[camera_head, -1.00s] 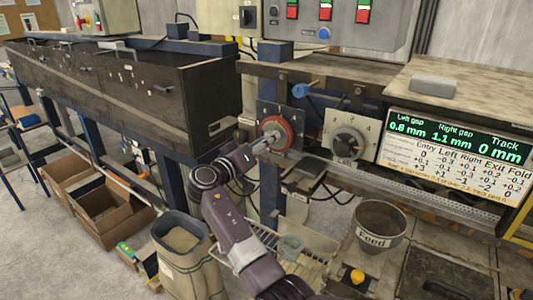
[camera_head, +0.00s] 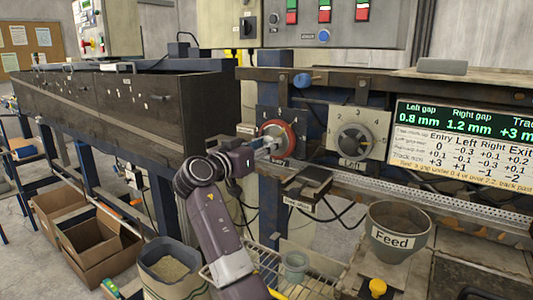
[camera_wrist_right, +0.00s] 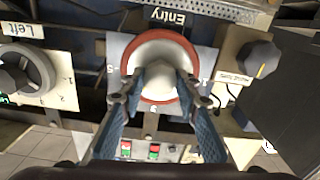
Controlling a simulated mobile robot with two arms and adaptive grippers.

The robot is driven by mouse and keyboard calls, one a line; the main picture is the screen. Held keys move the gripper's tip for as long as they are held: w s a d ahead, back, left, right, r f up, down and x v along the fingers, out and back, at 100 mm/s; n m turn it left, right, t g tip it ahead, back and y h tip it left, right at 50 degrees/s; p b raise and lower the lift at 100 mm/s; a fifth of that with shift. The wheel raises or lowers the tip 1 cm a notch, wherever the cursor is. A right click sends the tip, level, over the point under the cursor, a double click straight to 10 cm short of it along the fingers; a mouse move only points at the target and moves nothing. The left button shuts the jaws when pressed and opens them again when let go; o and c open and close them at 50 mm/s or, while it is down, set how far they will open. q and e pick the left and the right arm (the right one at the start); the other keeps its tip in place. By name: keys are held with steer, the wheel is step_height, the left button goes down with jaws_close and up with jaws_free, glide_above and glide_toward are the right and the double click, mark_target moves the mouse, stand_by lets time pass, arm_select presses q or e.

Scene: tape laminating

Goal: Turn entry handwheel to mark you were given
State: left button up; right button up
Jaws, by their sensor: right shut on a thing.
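The entry handwheel (camera_head: 282,136) has a red rim and sits on a dark plate on the machine front. In the right wrist view its red rim (camera_wrist_right: 188,52) and pale face show upside down, with an "Entry" label and a scale plate behind it. My right gripper (camera_head: 268,146) is at the wheel, its fingers (camera_wrist_right: 160,92) shut on the hub. The fingers hide part of the hub, and I cannot read the wheel's exact setting. The display (camera_head: 460,140) reads left gap 0.8 mm, right gap 1.2 mm and a track value starting +3, cut off. My left gripper is not in view.
A grey left handwheel (camera_head: 354,144) sits just right of the entry wheel. A small dark box (camera_head: 304,187) juts out below. A Feed bucket (camera_head: 396,231) and a yellow button (camera_head: 377,287) are at the lower right. Cardboard boxes (camera_head: 95,243) stand on the floor.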

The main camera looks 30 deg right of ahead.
steer(key=shift+f, duration=0.1)
stand_by(0.4)
steer(key=o, duration=1.1)
steer(key=shift+o, duration=0.2)
steer(key=v, duration=1.2)
